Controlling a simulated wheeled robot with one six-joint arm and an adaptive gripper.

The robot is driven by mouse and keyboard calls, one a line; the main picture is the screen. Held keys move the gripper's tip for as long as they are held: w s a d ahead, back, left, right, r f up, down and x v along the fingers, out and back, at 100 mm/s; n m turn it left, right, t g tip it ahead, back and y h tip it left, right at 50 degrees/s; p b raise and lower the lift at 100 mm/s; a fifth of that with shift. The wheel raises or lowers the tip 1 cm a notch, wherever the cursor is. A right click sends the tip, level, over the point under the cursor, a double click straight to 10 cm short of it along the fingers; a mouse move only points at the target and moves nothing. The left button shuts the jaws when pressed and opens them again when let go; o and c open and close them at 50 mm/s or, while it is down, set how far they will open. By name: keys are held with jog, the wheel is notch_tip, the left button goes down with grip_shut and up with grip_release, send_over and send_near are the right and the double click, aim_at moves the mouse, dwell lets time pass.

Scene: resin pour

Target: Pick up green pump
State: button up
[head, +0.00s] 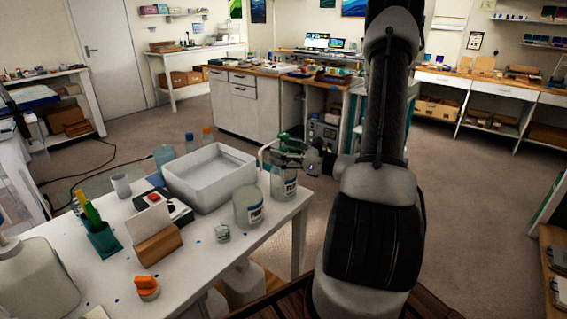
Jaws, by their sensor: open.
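The green pump (287,139) shows at the top of a clear labelled bottle (284,184) at the right edge of the white table. My gripper (290,156) is open and reaches in from the right at the height of the pump. Its dark fingers overlap the lower part of the pump in this view. I cannot tell whether they touch it or stand around it. The pump's lower part and the bottle's neck are partly hidden by the gripper.
A second labelled jar (248,207) stands to the left of the bottle, with a white tray (181,188) behind it. The floor beyond the table is clear.

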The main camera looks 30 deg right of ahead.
jog(key=shift+w+a, duration=0.1)
jog(key=shift+c, duration=0.4)
jog(key=c, duration=1.1)
jog(key=shift+r, duration=0.1)
notch_tip(320, 180, up, 29)
jog(key=shift+r, duration=0.2)
dwell(0.3)
